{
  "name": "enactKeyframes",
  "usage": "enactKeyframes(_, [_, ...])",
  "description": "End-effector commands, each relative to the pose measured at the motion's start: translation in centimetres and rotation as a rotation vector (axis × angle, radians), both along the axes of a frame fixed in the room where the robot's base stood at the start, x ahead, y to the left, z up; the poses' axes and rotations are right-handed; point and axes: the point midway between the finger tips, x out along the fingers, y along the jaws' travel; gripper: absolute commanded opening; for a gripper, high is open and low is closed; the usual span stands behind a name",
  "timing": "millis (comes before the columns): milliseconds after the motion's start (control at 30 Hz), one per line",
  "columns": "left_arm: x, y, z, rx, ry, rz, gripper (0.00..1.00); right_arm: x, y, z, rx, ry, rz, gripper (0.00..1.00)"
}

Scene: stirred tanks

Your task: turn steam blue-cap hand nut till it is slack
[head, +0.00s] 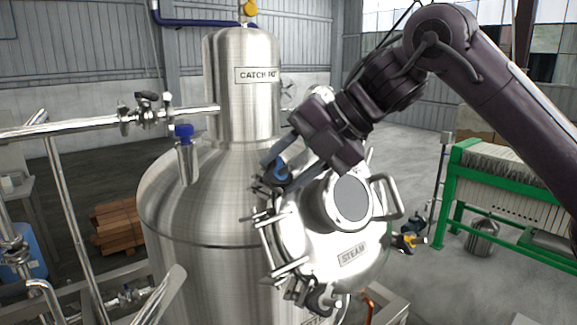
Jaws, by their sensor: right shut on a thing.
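The round steel lid with the STEAM plate (352,256) sits on the vessel's front right, with a sight glass (351,197) and a bent handle (390,196). Clamps stand around its rim. The blue-cap hand nut (280,180) is at the lid's upper left rim, partly hidden by the fingers. My right gripper (277,170) reaches down from the upper right and is shut on this nut. How tight the nut is cannot be seen. My left gripper is not in view.
The steel tank's upper dome (165,190) carries the CATCH POT column (242,110) at the back. A blue-topped fitting (186,150) stands on the dome. A horizontal pipe (80,126) crosses at left. A yellow-capped clamp (408,241) is right of the lid. A green-framed press (500,190) stands far right.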

Motion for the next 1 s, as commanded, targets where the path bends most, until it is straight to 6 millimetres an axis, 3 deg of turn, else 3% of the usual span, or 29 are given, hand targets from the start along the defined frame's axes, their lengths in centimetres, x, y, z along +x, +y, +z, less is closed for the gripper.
enactKeyframes(367, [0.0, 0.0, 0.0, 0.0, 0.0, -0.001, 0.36, 0.0, 0.0, -0.3, -0.007, 0.003, 0.002, 0.19])
enactKeyframes(400, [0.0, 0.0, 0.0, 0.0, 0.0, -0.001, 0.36, 0.0, 0.0, -0.3, -0.007, 0.003, 0.002, 0.47])
enactKeyframes(533, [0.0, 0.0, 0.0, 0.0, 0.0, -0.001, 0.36, 0.0, 0.0, -0.2, -0.005, 0.002, 0.001, 0.64])
enactKeyframes(833, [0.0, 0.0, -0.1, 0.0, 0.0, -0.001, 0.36, 0.0, -0.1, 0.0, -0.003, 0.0, 0.0, 0.64])
enactKeyframes(1000, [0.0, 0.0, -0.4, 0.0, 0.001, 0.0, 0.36, -0.3, -1.5, 1.3, -0.004, -0.004, -0.002, 0.64])
